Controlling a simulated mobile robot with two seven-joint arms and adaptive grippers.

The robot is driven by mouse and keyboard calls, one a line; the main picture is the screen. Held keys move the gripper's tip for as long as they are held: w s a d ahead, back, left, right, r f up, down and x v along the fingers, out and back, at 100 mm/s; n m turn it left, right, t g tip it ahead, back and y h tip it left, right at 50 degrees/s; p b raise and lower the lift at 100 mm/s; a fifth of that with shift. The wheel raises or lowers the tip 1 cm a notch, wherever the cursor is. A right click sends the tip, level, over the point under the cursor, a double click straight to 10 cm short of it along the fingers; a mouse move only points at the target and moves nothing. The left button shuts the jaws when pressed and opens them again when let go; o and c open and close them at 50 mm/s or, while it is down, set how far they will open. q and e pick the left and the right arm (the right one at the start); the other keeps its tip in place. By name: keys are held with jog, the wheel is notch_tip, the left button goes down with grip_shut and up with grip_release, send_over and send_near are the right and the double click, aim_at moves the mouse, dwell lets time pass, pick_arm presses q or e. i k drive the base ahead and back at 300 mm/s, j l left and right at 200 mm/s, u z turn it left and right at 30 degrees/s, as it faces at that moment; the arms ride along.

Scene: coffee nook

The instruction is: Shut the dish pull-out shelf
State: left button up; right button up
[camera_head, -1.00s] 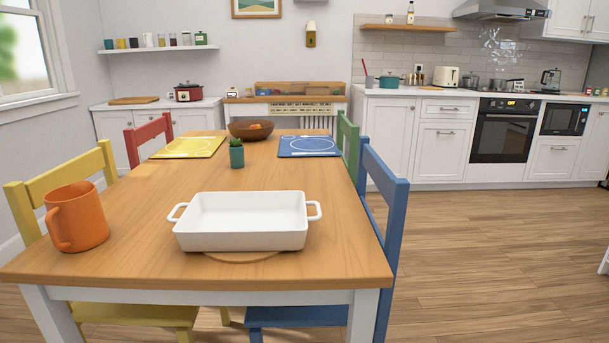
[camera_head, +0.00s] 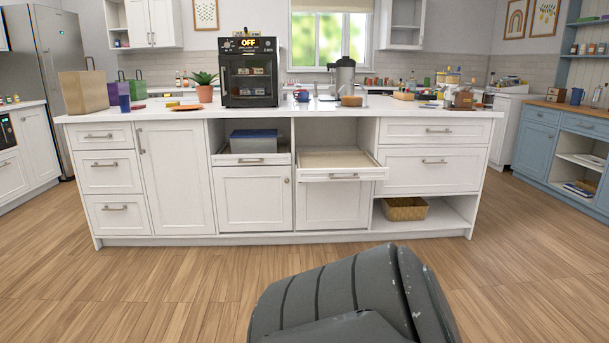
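A white pull-out shelf (camera_head: 343,174) is slid out of an open bay of the white kitchen island, right of its middle. Its front bar with a metal handle stands forward of the cabinet face, and its flat inside looks empty. A second pull-out (camera_head: 251,159) in the bay to its left holds a blue-grey lidded box (camera_head: 253,141); its front sits close to the cabinet face. I cannot tell from any label which one is the dish shelf. Neither gripper shows; a dark grey part of my own arm fills the bottom middle.
The island counter (camera_head: 423,113) carries a small black oven, a plant, a coffee machine and several jars. A wicker basket (camera_head: 405,208) sits in the low open shelf on the right. The wooden floor (camera_head: 190,280) before the island is clear.

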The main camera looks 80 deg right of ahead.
aim_at(348, 165)
jog(key=z, duration=2.8)
jog(key=i+j, duration=0.3)
jog(key=i, duration=0.2)
jog(key=i+j, duration=0.25)
jog(key=i, duration=0.2)
jog(key=i+j, duration=0.3)
jog(key=i, duration=0.2)
jog(key=i+j, duration=0.3)
jog(key=i, duration=0.2)
jog(key=u, duration=0.05)
